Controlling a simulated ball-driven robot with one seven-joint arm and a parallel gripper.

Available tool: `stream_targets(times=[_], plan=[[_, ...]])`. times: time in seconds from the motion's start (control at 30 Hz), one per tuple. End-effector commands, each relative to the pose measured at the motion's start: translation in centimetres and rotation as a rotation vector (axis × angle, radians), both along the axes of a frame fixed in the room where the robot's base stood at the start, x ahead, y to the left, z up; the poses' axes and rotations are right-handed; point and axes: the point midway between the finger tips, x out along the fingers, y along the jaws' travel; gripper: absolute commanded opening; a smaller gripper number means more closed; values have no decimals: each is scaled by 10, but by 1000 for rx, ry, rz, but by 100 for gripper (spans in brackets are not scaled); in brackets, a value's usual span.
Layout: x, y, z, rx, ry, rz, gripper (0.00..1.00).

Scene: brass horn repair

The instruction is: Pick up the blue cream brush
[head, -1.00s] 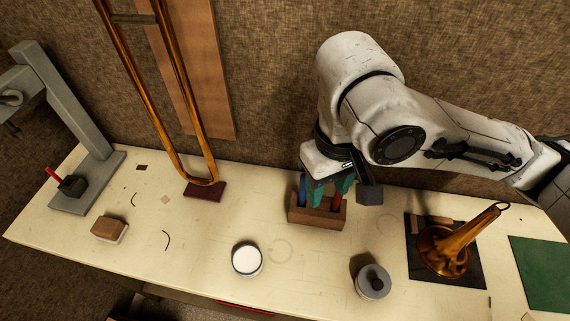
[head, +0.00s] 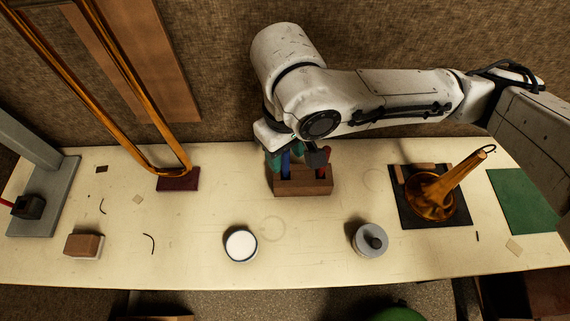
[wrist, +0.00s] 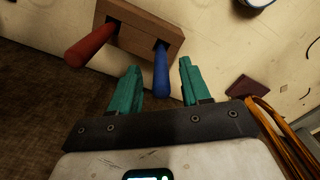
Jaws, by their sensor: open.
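The blue cream brush (head: 286,166) stands in a brown wooden block (head: 303,187) on the bench, with only its handle showing. Its handle also shows in the wrist view (wrist: 162,76), lying between the two teal fingers. My gripper (head: 284,157) is open at the block, one finger on each side of the blue handle. In the wrist view my gripper (wrist: 160,68) shows a gap between the handle and each finger. A red handle (head: 318,172) stands in the same block, to the right; it is outside the fingers in the wrist view (wrist: 92,44).
A brass horn bell (head: 436,196) rests on a dark mat at right. A brass slide (head: 135,105) stands at left on a maroon base (head: 178,180).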

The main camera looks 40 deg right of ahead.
Motion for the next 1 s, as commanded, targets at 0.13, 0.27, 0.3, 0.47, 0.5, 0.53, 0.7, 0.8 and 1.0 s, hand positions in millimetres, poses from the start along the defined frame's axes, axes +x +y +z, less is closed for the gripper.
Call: stream_targets(times=[0.13, 0.27, 0.3, 0.47, 0.5, 0.53, 0.7, 0.8, 1.0], plan=[[0, 1, -22, -1, 3, -1, 47], [0, 1, -33, 0, 1, 0, 47], [0, 1, -35, 0, 0, 0, 47], [0, 2, -36, 0, -1, 1, 47], [0, 2, -36, 0, -1, 1, 47], [0, 2, -36, 0, -1, 1, 47], [0, 2, -36, 0, 0, 1, 31], [0, 2, -36, 0, 0, 1, 21], [0, 2, -35, 0, 0, 1, 2]])
